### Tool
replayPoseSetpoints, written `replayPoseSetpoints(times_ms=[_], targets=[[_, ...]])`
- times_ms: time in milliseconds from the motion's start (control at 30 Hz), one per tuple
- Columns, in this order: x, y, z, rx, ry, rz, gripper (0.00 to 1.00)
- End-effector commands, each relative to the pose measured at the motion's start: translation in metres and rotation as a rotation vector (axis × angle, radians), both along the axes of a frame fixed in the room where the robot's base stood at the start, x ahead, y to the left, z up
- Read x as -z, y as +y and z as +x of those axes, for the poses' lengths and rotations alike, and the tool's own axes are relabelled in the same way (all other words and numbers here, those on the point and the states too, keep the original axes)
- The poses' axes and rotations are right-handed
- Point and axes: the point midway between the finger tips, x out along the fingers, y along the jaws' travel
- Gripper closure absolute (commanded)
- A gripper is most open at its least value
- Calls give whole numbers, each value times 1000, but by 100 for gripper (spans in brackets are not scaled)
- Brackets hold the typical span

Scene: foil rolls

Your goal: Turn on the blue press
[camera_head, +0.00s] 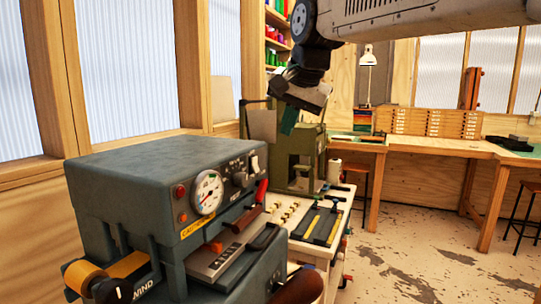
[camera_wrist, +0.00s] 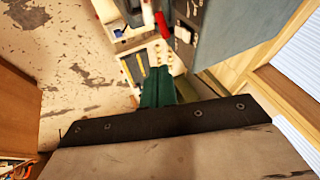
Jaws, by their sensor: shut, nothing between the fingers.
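The blue press (camera_head: 140,165) is a blue-grey machine at the left of the head view. Its front has a round gauge (camera_head: 208,192), a red light (camera_head: 180,191), a dark knob (camera_head: 240,179) and a pale switch (camera_head: 254,163) at the upper right. In the wrist view part of the press (camera_wrist: 238,35) shows at the upper right. My gripper (camera_head: 288,126) has green fingers and hangs behind and above the press, apart from it. In the wrist view the fingers (camera_wrist: 158,74) are together and hold nothing.
A green machine (camera_head: 302,160) stands behind the press, beyond my gripper in the head view. A white cart top (camera_head: 291,243) with tools on a dark mat (camera_head: 322,226) lies right of the press. A wooden bench (camera_head: 450,148) runs along the back.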

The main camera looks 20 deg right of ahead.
Motion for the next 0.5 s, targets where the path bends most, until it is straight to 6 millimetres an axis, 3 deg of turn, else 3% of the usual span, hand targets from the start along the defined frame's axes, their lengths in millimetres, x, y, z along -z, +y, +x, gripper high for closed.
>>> replayPoseSetpoints(times_ms=[167, 500], targets=[[16, 3, 9, -5, 4, 0, 100], [79, 4, 45, -2, 6, -1, 100]])
